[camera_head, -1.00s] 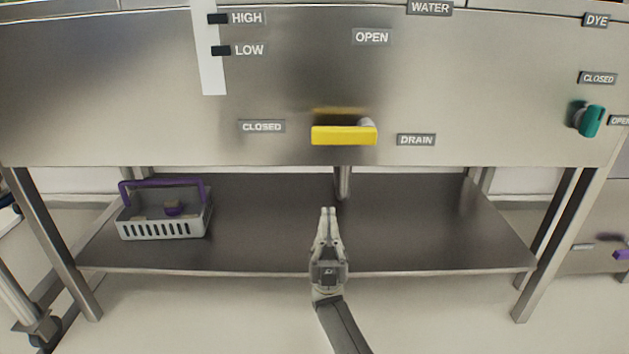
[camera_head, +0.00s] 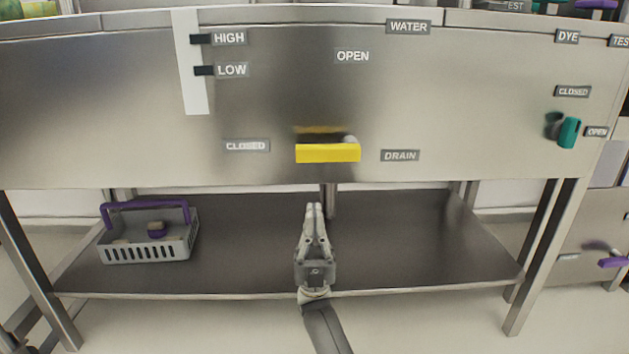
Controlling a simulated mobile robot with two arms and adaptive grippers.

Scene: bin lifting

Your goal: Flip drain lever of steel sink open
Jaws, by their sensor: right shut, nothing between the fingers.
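The steel sink (camera_head: 110,120) fills the upper picture with its front panel facing me. Its yellow drain lever (camera_head: 328,153) lies horizontal, with its pivot at the right end. The lever points left toward the CLOSED label (camera_head: 247,146). The OPEN label (camera_head: 352,56) is above the lever, and the DRAIN label (camera_head: 401,156) is to its right. My right gripper (camera_head: 314,207) is shut and empty, pointing up, below the lever and apart from it in the picture. My left gripper is not in view.
A steel lower shelf (camera_head: 400,250) spans the sink legs. A grey basket (camera_head: 148,250) with a purple handle stands on its left. A teal valve handle (camera_head: 569,133) sticks out at the panel's right. A purple handle (camera_head: 613,262) shows at the far right.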

